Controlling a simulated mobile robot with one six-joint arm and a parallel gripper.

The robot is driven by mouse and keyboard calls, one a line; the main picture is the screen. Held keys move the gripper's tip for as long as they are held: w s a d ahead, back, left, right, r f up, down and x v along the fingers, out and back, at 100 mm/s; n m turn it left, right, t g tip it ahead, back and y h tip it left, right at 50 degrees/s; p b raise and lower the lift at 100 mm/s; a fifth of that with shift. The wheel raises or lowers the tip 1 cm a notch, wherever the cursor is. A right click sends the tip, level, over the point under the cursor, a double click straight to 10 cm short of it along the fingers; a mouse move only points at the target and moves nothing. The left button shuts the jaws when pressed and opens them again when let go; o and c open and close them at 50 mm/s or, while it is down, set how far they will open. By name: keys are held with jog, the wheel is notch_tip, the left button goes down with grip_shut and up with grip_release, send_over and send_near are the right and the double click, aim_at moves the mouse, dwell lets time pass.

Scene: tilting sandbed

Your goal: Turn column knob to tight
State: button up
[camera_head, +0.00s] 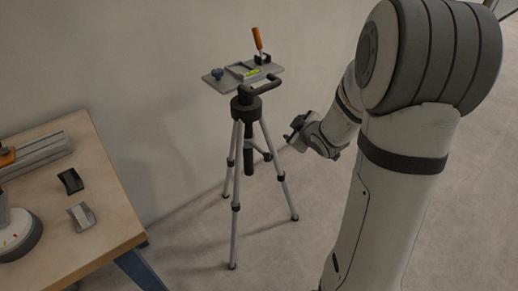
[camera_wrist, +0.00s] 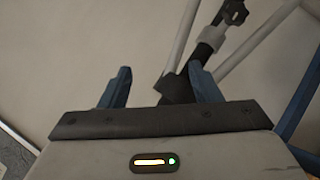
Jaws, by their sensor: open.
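The tripod (camera_head: 237,165) stands upright on the floor in the head view, with a dark centre column (camera_head: 249,160) between its silver legs. The column knob cannot be made out for certain. My gripper (camera_head: 296,130) is just right of the tripod, apart from the column in that view. In the wrist view my gripper (camera_wrist: 161,75) shows two blue fingers spread apart. A dark block-like part (camera_wrist: 174,91) shows between them, nearer the right finger, with the dark column (camera_wrist: 205,50) and pale legs beyond. Whether a finger touches it cannot be told.
A wooden bench (camera_head: 110,225) stands at left. Floor right of the tripod is clear apart from my arm.

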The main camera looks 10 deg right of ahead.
aim_at(270, 158)
jog(key=a+f+n+y+b, duration=0.1)
jog(key=f+n+y+b, duration=0.1)
jog(key=f, duration=0.3)
jog(key=a+f+n+t+y+b, duration=0.1)
jog(key=f+n+y+b, duration=0.1)
jog(key=f+y+b, duration=0.2)
jog(key=a+f+n+t+y+b, duration=0.1)
jog(key=f+n+y+b, duration=0.1)
jog(key=f, duration=0.5)
jog(key=shift+w+y+b, duration=0.2)
jog(key=shift+y+b, duration=0.2)
jog(key=shift+y, duration=0.1)
jog(key=shift+s+a+f+y, duration=0.1)
jog(key=shift+a+f+y, duration=0.05)
jog(key=shift+y, duration=0.15)
jog(key=b+x, duration=0.1)
jog(key=x, duration=0.6)
jog(key=shift+w+a+b, duration=0.25)
jog(key=shift+b, duration=0.05)
jog(key=shift+r, duration=0.2)
jog(key=shift+c, duration=0.6)
jog(key=c, duration=0.9)
jog(key=shift+o, duration=0.2)
